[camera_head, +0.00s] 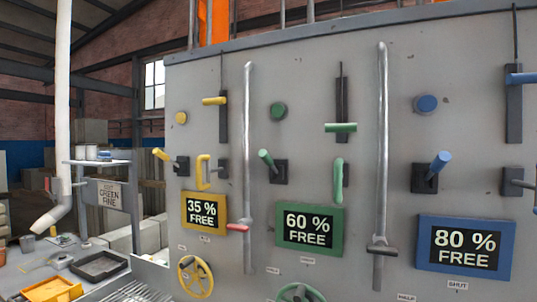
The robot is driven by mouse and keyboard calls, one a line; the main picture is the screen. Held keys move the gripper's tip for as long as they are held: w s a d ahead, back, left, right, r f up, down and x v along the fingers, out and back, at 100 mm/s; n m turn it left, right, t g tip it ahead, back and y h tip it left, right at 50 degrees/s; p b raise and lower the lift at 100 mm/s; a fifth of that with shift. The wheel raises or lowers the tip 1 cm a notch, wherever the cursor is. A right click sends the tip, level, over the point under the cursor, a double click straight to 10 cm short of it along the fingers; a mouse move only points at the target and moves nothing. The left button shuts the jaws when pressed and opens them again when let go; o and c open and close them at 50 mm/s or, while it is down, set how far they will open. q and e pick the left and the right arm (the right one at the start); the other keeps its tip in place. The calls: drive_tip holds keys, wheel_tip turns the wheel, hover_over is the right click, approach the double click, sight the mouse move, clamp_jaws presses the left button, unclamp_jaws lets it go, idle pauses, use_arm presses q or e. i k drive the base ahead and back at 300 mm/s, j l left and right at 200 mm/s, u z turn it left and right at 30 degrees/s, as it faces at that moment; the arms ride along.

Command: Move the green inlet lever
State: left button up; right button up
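The green controls are in the middle of the grey panel (225,150). A green lever (267,159) on a dark base tilts up and to the left. A green T-shaped handle (341,128) sits on a dark vertical slot, and an upright green handle (338,182) is below it. I see no label that tells which one is the inlet lever. A green knob (278,111) is above, a green-framed sign (309,231) reads "60 % FREE", and part of a green wheel (299,293) shows at the bottom edge. Neither of my grippers is in view.
Yellow controls with a "35 % FREE" sign (205,211) are on the left; blue ones with an "80 % FREE" sign (465,248) are on the right. Vertical grey pipes (248,150) stand out between the groups.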

sight(264, 156)
drive_tip(key=l+u, duration=0.25)
drive_tip(key=l, duration=0.15)
drive_tip(key=k+l+u, duration=0.2)
drive_tip(key=l, duration=0.15)
drive_tip(key=l+u, duration=0.25)
drive_tip(key=l, duration=0.15)
drive_tip(key=k+l+u, duration=0.2)
drive_tip(key=l, duration=0.2)
drive_tip(key=k+l+u, duration=0.2)
drive_tip(key=l, duration=0.15)
drive_tip(key=k+l+u, duration=0.15)
drive_tip(key=l, duration=0.25)
drive_tip(key=k+l+u, duration=0.15)
drive_tip(key=l, duration=0.25)
drive_tip(key=k, duration=0.05)
